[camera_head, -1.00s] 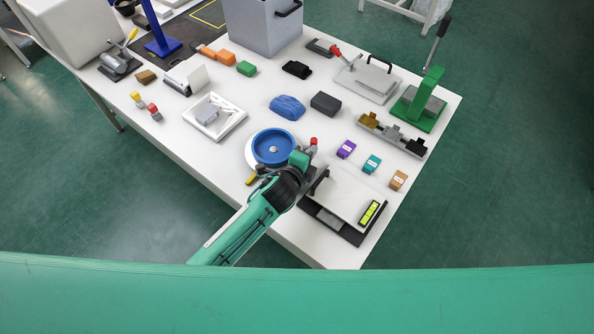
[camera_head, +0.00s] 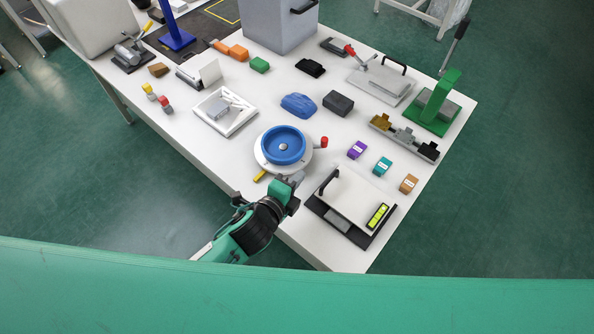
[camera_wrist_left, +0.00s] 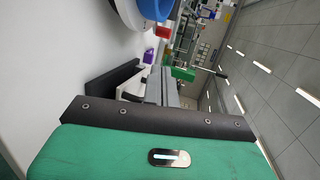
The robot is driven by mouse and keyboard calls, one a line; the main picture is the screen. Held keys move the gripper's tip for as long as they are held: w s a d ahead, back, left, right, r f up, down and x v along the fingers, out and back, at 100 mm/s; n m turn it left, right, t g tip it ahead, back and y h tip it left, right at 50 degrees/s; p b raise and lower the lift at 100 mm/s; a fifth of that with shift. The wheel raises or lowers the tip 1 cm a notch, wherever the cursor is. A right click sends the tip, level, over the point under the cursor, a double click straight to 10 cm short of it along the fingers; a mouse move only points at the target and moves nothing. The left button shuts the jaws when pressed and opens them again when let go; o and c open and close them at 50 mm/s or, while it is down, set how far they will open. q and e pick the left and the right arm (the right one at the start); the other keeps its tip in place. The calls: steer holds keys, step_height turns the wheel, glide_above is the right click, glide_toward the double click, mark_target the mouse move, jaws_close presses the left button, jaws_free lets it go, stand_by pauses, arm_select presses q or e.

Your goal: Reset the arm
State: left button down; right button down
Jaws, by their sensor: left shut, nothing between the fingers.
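My left arm comes in from the bottom in the head view. My left gripper (camera_head: 291,181) is shut and empty at the front edge of the white table (camera_head: 215,153). It sits just in front of the blue round dish (camera_head: 283,144) on its white base, and left of the black-and-white plate with a handle (camera_head: 350,203). In the left wrist view, my green gripper body fills the lower part, and the blue dish (camera_wrist_left: 152,9) shows at the top. My right gripper is in no view.
A red knob (camera_head: 323,142) stands right of the dish. Purple, teal and orange blocks (camera_head: 382,166) lie to its right. A white tray (camera_head: 225,111), a blue lump (camera_head: 298,105) and a grey bin (camera_head: 283,25) stand farther back. Green floor is free in front of the table.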

arm_select(q)
steer(key=shift+s+a, duration=0.1)
steer(key=s+a+n+g+y, duration=0.1)
steer(key=a+n, duration=0.2)
steer(key=s+a+n+g+y, duration=0.1)
steer(key=a+n+y, duration=0.1)
steer(key=a+n, duration=0.1)
steer(key=s+a+n+y, duration=0.1)
steer(key=s+a+n, duration=0.1)
steer(key=a+n, duration=0.1)
steer(key=shift+s+a+f+n+g+y, duration=0.1)
steer(key=shift+a+f+n+g+y, duration=0.25)
steer(key=shift+n, duration=0.45)
steer(key=s+a+n+g+y, duration=0.1)
steer(key=s+a+n+g, duration=0.2)
steer(key=s+a+n, duration=0.3)
steer(key=s+a+n+g+y, duration=0.1)
steer(key=s+a+n+g, duration=0.35)
steer(key=s, duration=0.35)
step_height(320, 180, down, 31)
steer(key=s, duration=0.1)
steer(key=s+a+f+g, duration=0.1)
steer(key=s+a+f, duration=0.1)
steer(key=s+f, duration=1.7)
steer(key=shift+s+a+f+g, duration=0.2)
steer(key=shift+a+f+g, duration=0.2)
steer(key=shift+f, duration=0.2)
